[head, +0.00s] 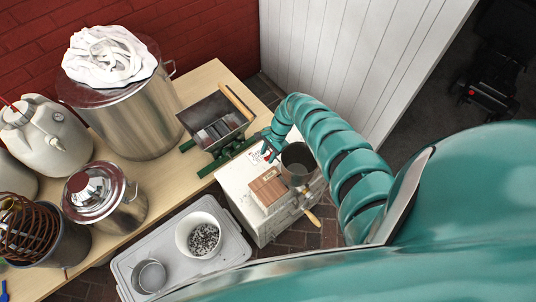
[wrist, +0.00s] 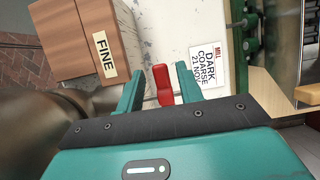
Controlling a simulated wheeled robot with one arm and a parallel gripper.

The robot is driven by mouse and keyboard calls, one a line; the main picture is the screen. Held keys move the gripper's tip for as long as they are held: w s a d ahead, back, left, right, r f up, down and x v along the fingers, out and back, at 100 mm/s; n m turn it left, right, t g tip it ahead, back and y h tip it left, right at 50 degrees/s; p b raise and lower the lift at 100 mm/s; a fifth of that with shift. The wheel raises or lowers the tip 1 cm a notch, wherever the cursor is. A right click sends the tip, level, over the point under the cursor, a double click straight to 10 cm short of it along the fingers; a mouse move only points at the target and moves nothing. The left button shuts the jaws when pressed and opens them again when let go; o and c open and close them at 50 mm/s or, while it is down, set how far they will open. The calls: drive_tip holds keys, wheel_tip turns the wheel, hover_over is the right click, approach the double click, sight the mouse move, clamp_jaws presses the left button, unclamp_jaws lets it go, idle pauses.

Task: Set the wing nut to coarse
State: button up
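The red wing nut (wrist: 162,84) shows in the wrist view between the two teal fingers of my gripper (wrist: 160,88). The fingers are apart, with a gap on each side of the nut, so my gripper is open around or just above it; I cannot tell the depth. In the wrist view, a white card (wrist: 206,66) reading "MILL DARK COARSE 21 NOV" lies to the right, and a wooden box (wrist: 76,36) with a "FINE" label is at the upper left. In the head view, my gripper (head: 268,145) is at the far edge of the white chest, its fingers small and partly hidden.
The white chest (head: 250,215) carries the wooden box (head: 268,188) and a dark funnel (head: 298,158); a wooden handle (head: 313,218) sticks out in front. A metal hopper with green legs (head: 215,122) stands behind on the wooden table.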

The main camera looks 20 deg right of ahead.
drive_tip(key=shift+f, duration=0.2)
clamp_jaws()
drive_tip(key=shift+d+f+b, duration=0.1)
drive_tip(key=shift+f+b, duration=0.2)
drive_tip(key=shift+b, duration=0.85)
drive_tip(key=shift+w+d+y+b, duration=0.1)
drive_tip(key=shift+y+b, duration=0.4)
drive_tip(key=shift+b, duration=0.15)
drive_tip(key=y+b, duration=0.1)
drive_tip(key=b, duration=0.2)
drive_tip(key=g+y+b, duration=0.1)
drive_tip(key=b, duration=0.2)
drive_tip(key=shift+d+r, duration=0.2)
drive_tip(key=shift+d, duration=0.15)
drive_tip(key=shift+r+y+b, duration=0.3)
drive_tip(key=shift+r+b, duration=0.05)
drive_tip(key=shift+b, duration=0.35)
drive_tip(key=shift+r, duration=0.1)
